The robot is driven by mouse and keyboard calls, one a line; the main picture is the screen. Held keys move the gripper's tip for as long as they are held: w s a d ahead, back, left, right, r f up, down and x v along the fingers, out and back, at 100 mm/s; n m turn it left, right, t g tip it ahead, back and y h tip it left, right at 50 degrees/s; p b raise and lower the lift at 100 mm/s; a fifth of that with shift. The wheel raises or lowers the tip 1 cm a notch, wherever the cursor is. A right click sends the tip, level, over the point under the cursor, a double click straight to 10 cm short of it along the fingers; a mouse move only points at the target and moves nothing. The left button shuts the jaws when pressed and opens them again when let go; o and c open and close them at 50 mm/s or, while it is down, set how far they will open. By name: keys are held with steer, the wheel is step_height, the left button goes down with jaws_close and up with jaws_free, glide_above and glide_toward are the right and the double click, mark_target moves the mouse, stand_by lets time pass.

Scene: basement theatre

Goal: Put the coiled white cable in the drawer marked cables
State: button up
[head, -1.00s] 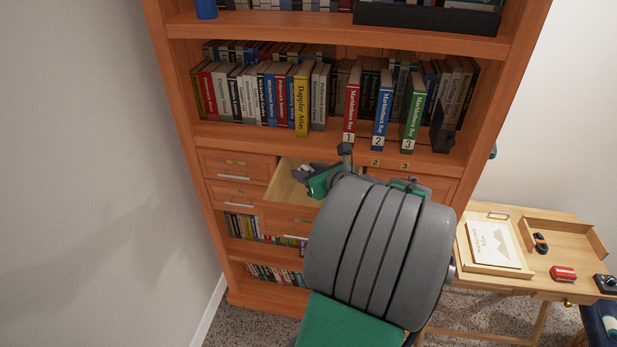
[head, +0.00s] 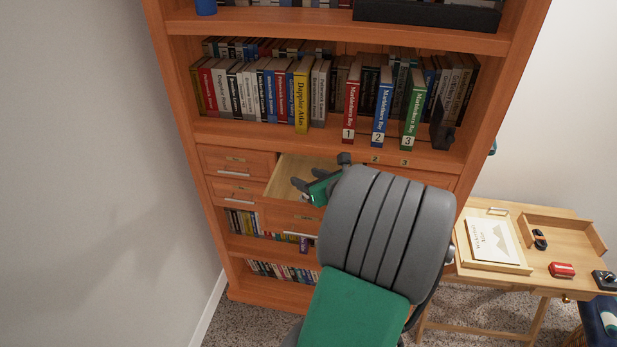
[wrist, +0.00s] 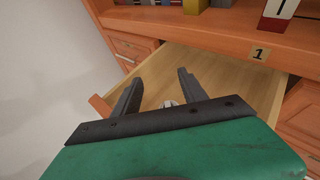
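An open drawer (head: 284,176) sticks out of the bookcase below the numbered books. It also shows in the wrist view (wrist: 215,76), with a bare wooden floor. In the wrist view my gripper (wrist: 160,76) points into the drawer, with nothing between the fingertips. A small whitish bit (wrist: 169,103) shows low between the fingers at the palm's edge. It may be the white cable in the drawer, but my gripper hides most of it.
Shut drawers (head: 237,162) lie left of the open one. The shelf edge (wrist: 230,40) runs just above and behind it. A side table (head: 480,276) with a framed picture, a tray and small items stands at right. A grey wall (head: 80,170) is at left.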

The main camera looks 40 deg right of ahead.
steer(key=shift+o, duration=1)
